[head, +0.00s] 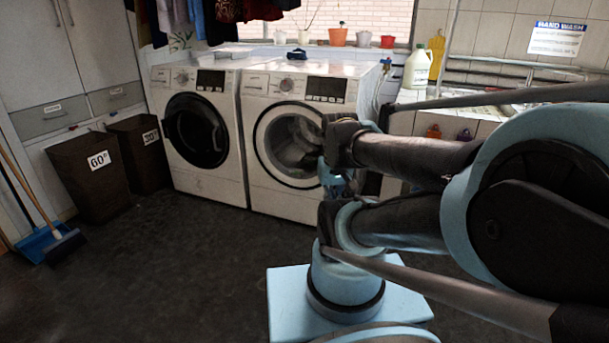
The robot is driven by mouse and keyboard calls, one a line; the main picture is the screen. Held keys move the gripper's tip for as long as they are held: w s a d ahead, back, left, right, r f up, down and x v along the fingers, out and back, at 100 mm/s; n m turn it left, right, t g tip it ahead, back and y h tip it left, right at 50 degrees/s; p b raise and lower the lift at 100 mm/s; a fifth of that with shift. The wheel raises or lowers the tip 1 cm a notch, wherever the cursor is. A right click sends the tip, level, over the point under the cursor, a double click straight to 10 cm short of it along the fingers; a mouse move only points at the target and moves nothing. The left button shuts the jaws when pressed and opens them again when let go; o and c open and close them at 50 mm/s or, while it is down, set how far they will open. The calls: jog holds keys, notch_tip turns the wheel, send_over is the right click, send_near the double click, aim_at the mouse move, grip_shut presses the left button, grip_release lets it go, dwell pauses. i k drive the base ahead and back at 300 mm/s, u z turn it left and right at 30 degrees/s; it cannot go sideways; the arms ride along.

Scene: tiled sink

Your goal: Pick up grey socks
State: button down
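I cannot make out grey socks for certain. A small dark bluish-grey item (297,54) lies on top of the right washing machine (258,84), too small to identify. Greyish shapes show inside that machine's round door opening (290,146), but I cannot tell what they are. My arm folds back from the right, and its wrist end overlaps the right side of this opening in the picture. My gripper (338,180) is there, largely hidden by my own arm links. Its fingers, and whether it holds anything, cannot be made out.
A second washing machine (198,132) stands at left with its dark door shut. Two dark laundry bins (91,177) (140,154) stand farther left, near a broom and blue dustpan (45,240). A white bottle (416,70) stands by the sink.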

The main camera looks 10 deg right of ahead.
aim_at(292, 170)
jog(key=k, duration=0.6)
jog(key=u, duration=0.4)
jog(key=i, duration=0.55)
jog(key=u, duration=0.5)
jog(key=i, duration=1.3)
jog(key=z, duration=0.25)
